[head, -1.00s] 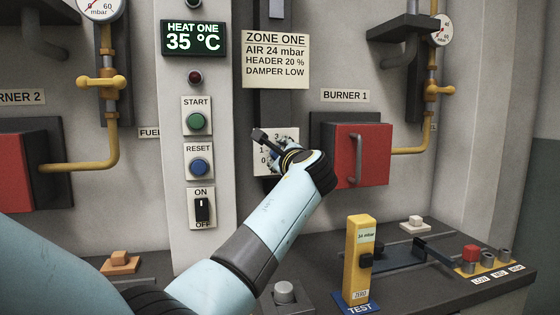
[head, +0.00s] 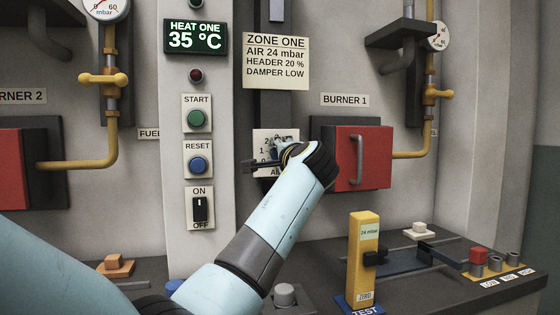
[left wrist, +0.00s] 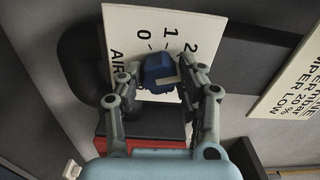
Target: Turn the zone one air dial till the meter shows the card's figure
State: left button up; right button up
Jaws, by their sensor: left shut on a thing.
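The blue air dial (left wrist: 158,75) sits on a white plate (left wrist: 135,25) marked with figures and "AIR" in the left wrist view. My left gripper (left wrist: 161,82) has its two fingers closed on the dial's sides. In the head view this gripper (head: 275,152) is at the plate (head: 262,138), and the arm hides most of the dial. The card (head: 276,62) reads ZONE ONE, AIR 24 mbar, HEADER 20 %, DAMPER LOW. The yellow meter (head: 364,265) stands on the ledge, and its small display (head: 369,230) appears to read 24 mbar. My right gripper is not in view.
Left of the dial is a panel with START (head: 197,120), RESET (head: 198,165) and an on/off switch (head: 200,208). The red burner one box (head: 375,160) with a handle is close on the right.

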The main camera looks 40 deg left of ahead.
pick_arm(q)
jog(key=shift+f+n, duration=0.2)
jog(key=shift+n, duration=0.1)
jog(key=o, duration=1)
jog(key=shift+c, duration=0.2)
jog(key=shift+o, duration=0.9)
jog(key=shift+r, duration=0.1)
jog(key=v, duration=0.7)
jog(key=shift+s+d, duration=0.2)
